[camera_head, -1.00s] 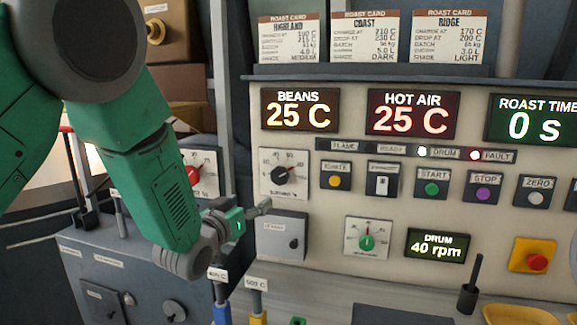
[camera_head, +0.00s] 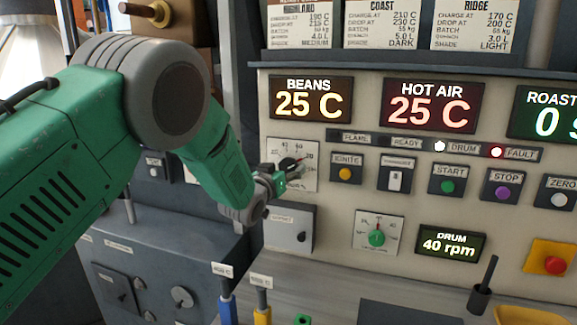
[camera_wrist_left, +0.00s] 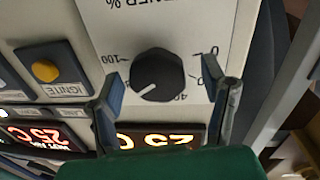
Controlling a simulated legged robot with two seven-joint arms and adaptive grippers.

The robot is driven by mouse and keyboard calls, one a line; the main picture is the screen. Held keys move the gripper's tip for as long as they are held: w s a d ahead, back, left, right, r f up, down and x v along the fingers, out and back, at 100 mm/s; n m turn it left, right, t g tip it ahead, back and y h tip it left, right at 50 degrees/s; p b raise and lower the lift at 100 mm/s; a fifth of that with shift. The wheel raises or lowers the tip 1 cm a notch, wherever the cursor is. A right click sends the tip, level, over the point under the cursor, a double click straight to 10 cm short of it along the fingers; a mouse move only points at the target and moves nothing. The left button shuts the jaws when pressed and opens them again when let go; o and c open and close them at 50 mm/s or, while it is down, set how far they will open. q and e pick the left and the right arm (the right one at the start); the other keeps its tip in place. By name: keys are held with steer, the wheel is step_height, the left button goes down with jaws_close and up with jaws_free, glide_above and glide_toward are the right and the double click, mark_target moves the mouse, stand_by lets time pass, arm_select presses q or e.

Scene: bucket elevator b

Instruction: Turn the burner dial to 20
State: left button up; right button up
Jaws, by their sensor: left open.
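The burner dial is a black round knob on a white scale plate (camera_head: 310,180), partly hidden behind my left gripper in the head view. In the left wrist view the black knob (camera_wrist_left: 157,75) shows upside down, with its white pointer line aimed to the lower left of that picture, away from the 0 side. The 0, 40 and 100 marks are legible. My left gripper (camera_head: 290,175) is open. In the left wrist view its two fingers (camera_wrist_left: 170,92) stand on either side of the knob, apart from it. My right gripper is not in view.
The ignite button (camera_head: 346,173) sits right of the burner plate, and a grey box (camera_head: 289,230) is below it. The drum dial (camera_head: 376,238) is lower right. Blue and yellow handled tools (camera_head: 262,312) stand near the bottom.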

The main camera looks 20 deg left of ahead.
arm_select(q)
steer(key=shift+w+d+r, duration=0.1)
steer(key=shift+w+d, duration=0.05)
steer(key=shift+w, duration=0.35)
steer(key=shift+w+d, duration=0.1)
steer(key=shift+w, duration=0.1)
steer(key=c, duration=1.2)
